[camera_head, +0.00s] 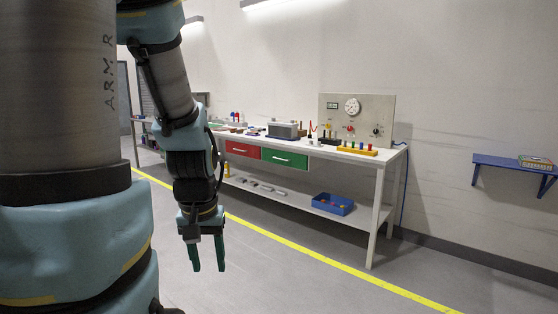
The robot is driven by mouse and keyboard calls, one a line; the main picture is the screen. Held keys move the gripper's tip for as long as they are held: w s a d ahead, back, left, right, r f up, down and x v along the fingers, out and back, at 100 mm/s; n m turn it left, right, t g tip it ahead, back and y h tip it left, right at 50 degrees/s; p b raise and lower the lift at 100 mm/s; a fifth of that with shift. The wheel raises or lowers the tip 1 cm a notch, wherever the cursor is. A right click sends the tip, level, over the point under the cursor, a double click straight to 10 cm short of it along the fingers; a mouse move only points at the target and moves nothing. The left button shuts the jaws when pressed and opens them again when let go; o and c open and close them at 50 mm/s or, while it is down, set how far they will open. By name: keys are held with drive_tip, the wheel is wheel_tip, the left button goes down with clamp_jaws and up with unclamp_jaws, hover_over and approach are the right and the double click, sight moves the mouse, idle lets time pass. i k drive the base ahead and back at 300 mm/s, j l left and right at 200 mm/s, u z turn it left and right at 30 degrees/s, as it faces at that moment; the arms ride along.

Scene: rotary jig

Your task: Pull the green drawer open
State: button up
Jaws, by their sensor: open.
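The green drawer (285,158) is under the workbench top, to the right of a red drawer (243,150). It looks shut, with a pale handle across its front. My gripper (207,268) hangs pointing down at the left of the picture, well in front of the bench and below the drawer's height in the picture. Its two green fingers are apart with nothing between them. It is not touching the drawer.
The white workbench (388,158) carries a grey box (284,131), a yellow peg block (357,149) and an upright panel (382,107). A blue bin (333,204) sits on its lower shelf. A blue wall shelf (502,162) is at right. The floor before the bench is clear.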

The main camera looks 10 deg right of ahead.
sight(295, 160)
drive_tip(key=i+z, duration=0.2)
drive_tip(key=i, duration=1.1)
drive_tip(key=i+u, duration=0.1)
drive_tip(key=i, duration=0.45)
drive_tip(key=i+l+u, duration=0.15)
drive_tip(key=i, duration=0.4)
drive_tip(key=i+l+u, duration=0.1)
drive_tip(key=i, duration=0.4)
drive_tip(key=i+l+u, duration=0.15)
drive_tip(key=i+l, duration=0.2)
drive_tip(key=i, duration=0.2)
drive_tip(key=i+l+u, duration=0.3)
drive_tip(key=i, duration=0.2)
drive_tip(key=i+l+u, duration=0.35)
drive_tip(key=i+l, duration=0.05)
drive_tip(key=i, duration=0.05)
